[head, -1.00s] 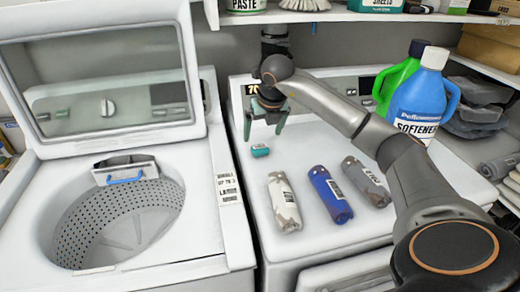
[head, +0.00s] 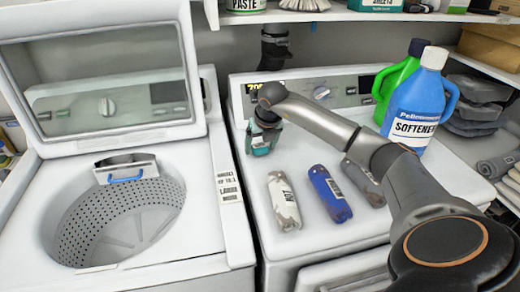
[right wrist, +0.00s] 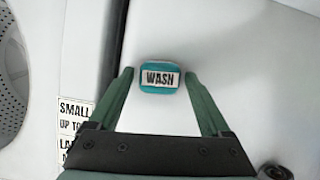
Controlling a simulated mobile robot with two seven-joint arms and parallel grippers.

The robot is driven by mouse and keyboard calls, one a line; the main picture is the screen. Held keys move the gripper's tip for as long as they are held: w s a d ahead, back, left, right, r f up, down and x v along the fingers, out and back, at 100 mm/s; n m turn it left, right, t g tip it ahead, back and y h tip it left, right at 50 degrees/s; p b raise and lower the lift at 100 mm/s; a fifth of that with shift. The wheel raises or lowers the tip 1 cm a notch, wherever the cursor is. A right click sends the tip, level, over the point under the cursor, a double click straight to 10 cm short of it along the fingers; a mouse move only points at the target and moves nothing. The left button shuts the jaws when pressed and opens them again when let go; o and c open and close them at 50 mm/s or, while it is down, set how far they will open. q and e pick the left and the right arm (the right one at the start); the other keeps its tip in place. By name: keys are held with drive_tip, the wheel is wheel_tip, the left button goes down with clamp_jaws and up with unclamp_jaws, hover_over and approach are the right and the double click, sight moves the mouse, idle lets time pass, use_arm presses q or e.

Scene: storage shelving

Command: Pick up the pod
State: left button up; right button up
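The pod (right wrist: 160,79) is a small teal block with a white WASH label, lying on the white top of the right machine. In the right wrist view it sits between the fingertips of my right gripper (right wrist: 159,73), with a small gap on each side. In the head view the right gripper (head: 262,142) reaches down over the pod (head: 260,151) and partly hides it. The right gripper is open and holds nothing. My left gripper is not in view.
A blue softener jug (head: 418,105) stands at the back right. The open washer tub (head: 115,220) is to the left.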

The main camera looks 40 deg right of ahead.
drive_tip(key=c, duration=1.1)
drive_tip(key=shift+r, duration=0.15)
